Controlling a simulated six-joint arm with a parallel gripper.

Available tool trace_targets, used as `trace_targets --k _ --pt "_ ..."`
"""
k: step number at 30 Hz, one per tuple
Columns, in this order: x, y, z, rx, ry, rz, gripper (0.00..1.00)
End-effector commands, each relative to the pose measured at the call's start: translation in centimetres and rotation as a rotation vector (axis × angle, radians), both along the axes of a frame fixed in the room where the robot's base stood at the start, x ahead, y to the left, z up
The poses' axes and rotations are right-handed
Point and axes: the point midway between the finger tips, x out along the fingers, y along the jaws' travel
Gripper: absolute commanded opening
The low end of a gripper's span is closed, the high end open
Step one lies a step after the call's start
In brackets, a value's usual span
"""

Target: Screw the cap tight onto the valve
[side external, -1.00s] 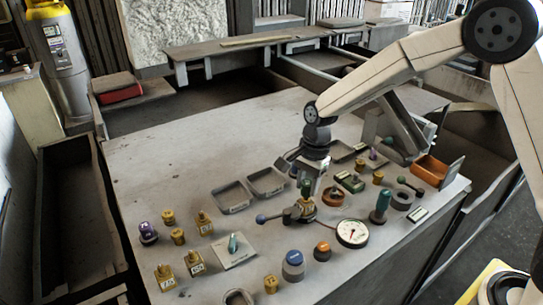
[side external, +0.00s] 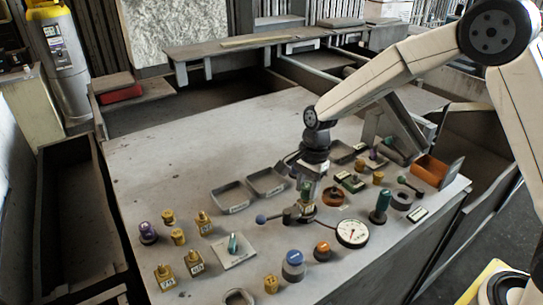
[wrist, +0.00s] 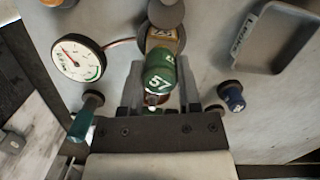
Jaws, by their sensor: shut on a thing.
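The green cap (wrist: 160,72) carries white markings, with "57" legible. It sits between the fingers of my gripper (wrist: 160,98), which is shut on it. The brass-coloured valve (wrist: 162,40) with a tag shows right beside the cap in the wrist view. In the side view the cap (side external: 306,187) stands upright over the valve (side external: 301,212), and my gripper (side external: 309,180) comes down on it from above. The fingers partly hide the cap, and the contact between cap and valve is not clear.
A round dial gauge (side external: 352,233) stands close to the right of the valve. A blue ball-ended handle (side external: 262,218) sticks out to the left. Open grey trays (side external: 233,196) lie behind, and several brass fittings stand at front left. The far left tabletop is clear.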

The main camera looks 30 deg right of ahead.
Motion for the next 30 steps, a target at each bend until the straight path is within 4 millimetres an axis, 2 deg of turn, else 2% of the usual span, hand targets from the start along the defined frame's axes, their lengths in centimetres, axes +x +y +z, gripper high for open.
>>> trace_targets --k 25,30 --pt "-0.01 0.0 -1.05 0.0 -0.001 -0.003 0.0" --pt "-0.02 0.0 -1.03 0.0 -0.001 -0.063 0.0"
